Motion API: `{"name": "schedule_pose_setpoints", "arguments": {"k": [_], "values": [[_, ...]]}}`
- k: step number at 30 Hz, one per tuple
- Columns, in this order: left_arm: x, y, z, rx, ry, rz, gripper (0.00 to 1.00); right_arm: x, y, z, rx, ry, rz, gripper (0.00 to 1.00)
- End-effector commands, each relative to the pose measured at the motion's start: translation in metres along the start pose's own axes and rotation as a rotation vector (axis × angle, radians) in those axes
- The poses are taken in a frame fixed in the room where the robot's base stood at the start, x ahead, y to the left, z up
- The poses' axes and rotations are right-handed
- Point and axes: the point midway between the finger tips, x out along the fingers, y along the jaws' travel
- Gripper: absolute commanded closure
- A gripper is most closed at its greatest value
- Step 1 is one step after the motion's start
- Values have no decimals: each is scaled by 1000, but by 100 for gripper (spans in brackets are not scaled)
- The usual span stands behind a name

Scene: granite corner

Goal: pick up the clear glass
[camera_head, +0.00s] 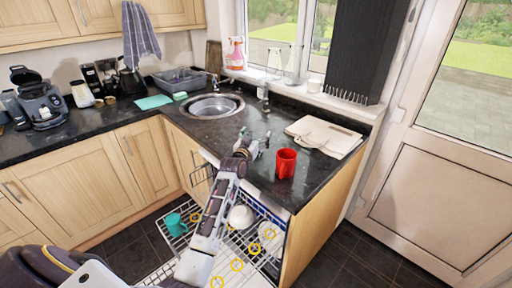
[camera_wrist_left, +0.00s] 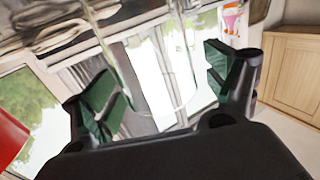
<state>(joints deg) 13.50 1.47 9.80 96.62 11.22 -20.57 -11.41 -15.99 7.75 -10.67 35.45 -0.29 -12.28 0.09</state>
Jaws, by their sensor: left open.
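The clear glass (camera_wrist_left: 150,78) shows in the left wrist view as a see-through rounded outline between my fingers. My left gripper (camera_wrist_left: 160,80) is open, with one green-padded finger on each side of it. Gaps seem to show between the pads and the glass; contact is hard to judge. In the head view my left gripper (camera_head: 254,147) is over the dark counter, left of the red cup (camera_head: 286,163). The glass is too small and see-through there to make out clearly. My right gripper is out of view.
The red cup also shows at the left wrist view's edge (camera_wrist_left: 10,138). Cutting boards (camera_head: 325,138) lie behind it on the counter (camera_head: 215,135). The sink (camera_head: 213,106) is farther left. An open dishwasher rack (camera_head: 245,255) with dishes is below my arm.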

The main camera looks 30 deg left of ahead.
Motion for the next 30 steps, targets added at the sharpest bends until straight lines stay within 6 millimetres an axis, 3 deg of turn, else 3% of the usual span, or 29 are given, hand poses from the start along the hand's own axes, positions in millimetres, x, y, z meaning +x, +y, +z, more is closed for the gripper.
{"name": "schedule_pose_setpoints", "arguments": {"k": [6, 22, 30], "values": [[0, 0, 0, 0, 0, 0, 15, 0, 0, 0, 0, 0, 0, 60], [0, 0, 0, 0, 0, 0, 83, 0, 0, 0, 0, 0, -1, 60], [0, 0, -2, 0, 2, 0, 84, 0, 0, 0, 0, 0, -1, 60]]}}
